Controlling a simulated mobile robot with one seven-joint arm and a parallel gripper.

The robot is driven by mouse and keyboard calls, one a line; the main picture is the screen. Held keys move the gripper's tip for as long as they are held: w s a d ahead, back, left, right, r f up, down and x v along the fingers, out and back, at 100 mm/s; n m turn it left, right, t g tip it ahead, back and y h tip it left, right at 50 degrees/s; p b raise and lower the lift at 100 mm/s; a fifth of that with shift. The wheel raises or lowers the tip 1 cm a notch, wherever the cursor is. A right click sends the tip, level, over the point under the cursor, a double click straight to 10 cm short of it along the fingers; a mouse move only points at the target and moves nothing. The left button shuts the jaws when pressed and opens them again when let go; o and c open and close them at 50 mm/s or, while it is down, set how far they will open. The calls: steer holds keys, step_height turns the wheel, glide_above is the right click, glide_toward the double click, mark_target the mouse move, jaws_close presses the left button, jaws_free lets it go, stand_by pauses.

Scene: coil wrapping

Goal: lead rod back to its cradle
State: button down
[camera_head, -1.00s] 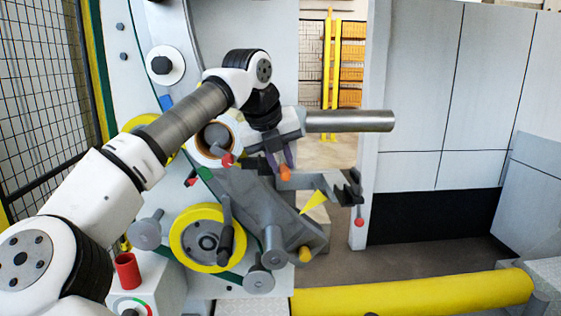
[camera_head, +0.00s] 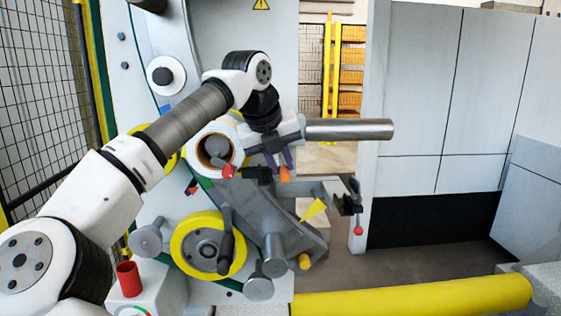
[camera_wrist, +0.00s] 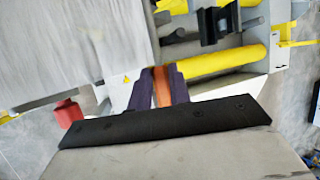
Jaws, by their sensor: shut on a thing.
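My gripper (camera_head: 285,168) hangs from the arm near the middle of the head view, in front of the machine. Its purple fingers are shut on a short orange piece, which I take for the lead rod (camera_head: 285,176). The fingers and the orange lead rod (camera_wrist: 161,88) also show in the wrist view. Only part of the rod shows; the rest is hidden between the fingers. The rod is beside the white roll (camera_head: 205,137), on its right, and left of a grey bracket (camera_head: 325,186). I cannot tell which part is the cradle.
A thick grey cylinder (camera_head: 350,129) sticks out to the right just above the gripper. A yellow-rimmed wheel (camera_head: 184,243) and grey rollers sit below. Open floor lies to the right, behind a yellow bar (camera_head: 410,296).

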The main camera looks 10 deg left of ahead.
steer(key=a, duration=0.1)
steer(key=s+a, duration=0.1)
steer(key=a, duration=0.1)
steer(key=shift+a+p, duration=0.3)
steer(key=shift+p, duration=0.05)
stand_by(0.6)
step_height(320, 180, down, 3)
steer(key=shift+b, duration=1)
steer(key=c, duration=1.2)
jaws_free()
